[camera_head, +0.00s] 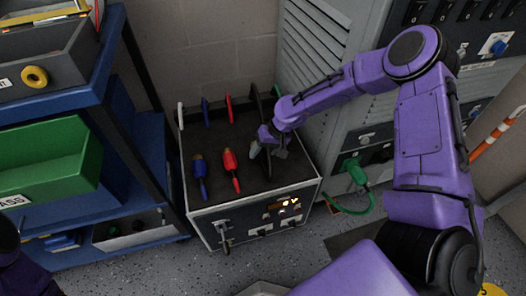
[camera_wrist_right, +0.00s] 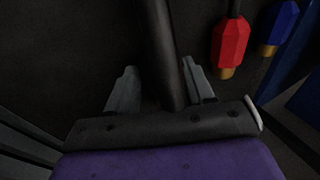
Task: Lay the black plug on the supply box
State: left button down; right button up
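The supply box (camera_head: 213,211) stands on the floor with a dark flat top. A blue plug (camera_head: 200,176) and a red plug (camera_head: 231,170) lie side by side on it. My right gripper (camera_head: 268,152) is low over the right part of the top, its two grey fingers apart. In the right wrist view a thick black piece (camera_wrist_right: 160,50), apparently the black plug or its cable, runs between the fingers, with a gap at the left finger. Its lower end is hidden behind the gripper body. My left gripper is out of view; only part of that arm shows at lower left.
Coloured cable pieces stand along the box's back edge. A blue shelf (camera_head: 60,215) with a green bin (camera_head: 45,165) is at left. A grey cabinet (camera_head: 310,45) with a green plug (camera_head: 356,172) is at right. Grey floor lies in front.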

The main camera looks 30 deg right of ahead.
jog(key=shift+o, duration=0.4)
jog(key=shift+d+f, duration=0.1)
jog(key=shift+f, duration=0.1)
jog(key=shift+s+d, duration=0.15)
jog(key=p+v, duration=0.4)
jog(key=v, duration=0.6)
jog(key=shift+a+r, duration=0.25)
jog(key=shift+r, duration=0.3)
